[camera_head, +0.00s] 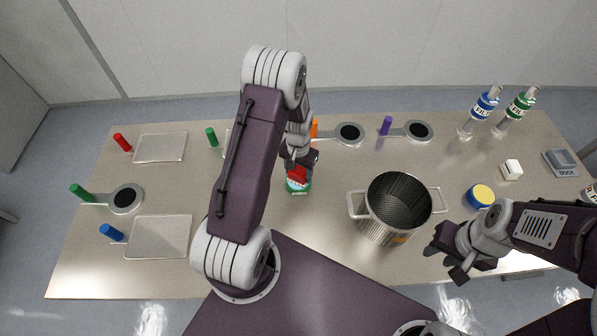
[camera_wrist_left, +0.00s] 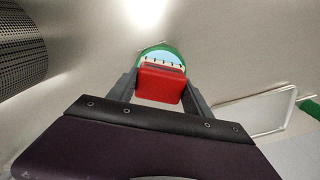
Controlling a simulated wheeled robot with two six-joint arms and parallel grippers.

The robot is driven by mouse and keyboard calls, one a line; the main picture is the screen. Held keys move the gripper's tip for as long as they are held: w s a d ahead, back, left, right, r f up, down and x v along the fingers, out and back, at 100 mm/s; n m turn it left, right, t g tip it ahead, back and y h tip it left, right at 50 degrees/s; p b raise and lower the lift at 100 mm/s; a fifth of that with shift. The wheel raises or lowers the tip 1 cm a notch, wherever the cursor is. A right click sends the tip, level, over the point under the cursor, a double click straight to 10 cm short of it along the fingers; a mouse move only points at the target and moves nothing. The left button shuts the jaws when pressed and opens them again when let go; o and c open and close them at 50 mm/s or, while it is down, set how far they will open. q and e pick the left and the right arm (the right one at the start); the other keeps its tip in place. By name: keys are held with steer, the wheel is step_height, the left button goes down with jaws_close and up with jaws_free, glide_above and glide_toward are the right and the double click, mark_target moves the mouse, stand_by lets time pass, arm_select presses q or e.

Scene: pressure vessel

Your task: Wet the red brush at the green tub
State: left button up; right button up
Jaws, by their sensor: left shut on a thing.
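The red brush (camera_head: 297,174) is held in my left gripper (camera_head: 299,160), over the green tub (camera_head: 301,190) near the middle of the table. In the left wrist view the red brush (camera_wrist_left: 160,83) sits between both fingers. The green tub (camera_wrist_left: 172,49) shows its green rim and pale blue inside just beyond the brush. I cannot tell whether the brush touches what is in the tub. My right gripper (camera_head: 444,264) is open and empty near the table's front edge, right of the pot.
A perforated steel pot (camera_head: 376,228) stands right of the tub. A blue tub with yellow top (camera_head: 482,195) and a white block (camera_head: 511,169) lie further right. Two bottles (camera_head: 486,104) stand at the back right. Coloured handles with flat trays (camera_head: 158,236) or discs (camera_head: 127,198) lie left and behind.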

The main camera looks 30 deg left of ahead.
mark_target(299, 171)
arm_select(q)
steer(key=shift+s+f, duration=0.1)
stand_by(0.4)
step_height(299, 171, up, 7)
steer(key=p, duration=0.6)
stand_by(0.6)
steer(key=shift+f+b, duration=0.25)
steer(key=shift+b, duration=0.15)
steer(key=w+d+f+b, duration=0.1)
steer(key=b, duration=0.1)
steer(key=w+f+b, duration=0.1)
steer(key=b, duration=0.2)
steer(key=shift+w+d+f+m+b, duration=0.15)
steer(key=shift+d+f+m+b, duration=0.15)
steer(key=shift+d, duration=0.05)
steer(key=s+d+b, duration=0.4)
steer(key=s+b, duration=0.2)
steer(key=b, duration=0.1)
steer(key=shift+s+d+f+b, duration=0.2)
steer(key=shift+s+d+b, duration=0.1)
steer(key=shift+d, duration=0.1)
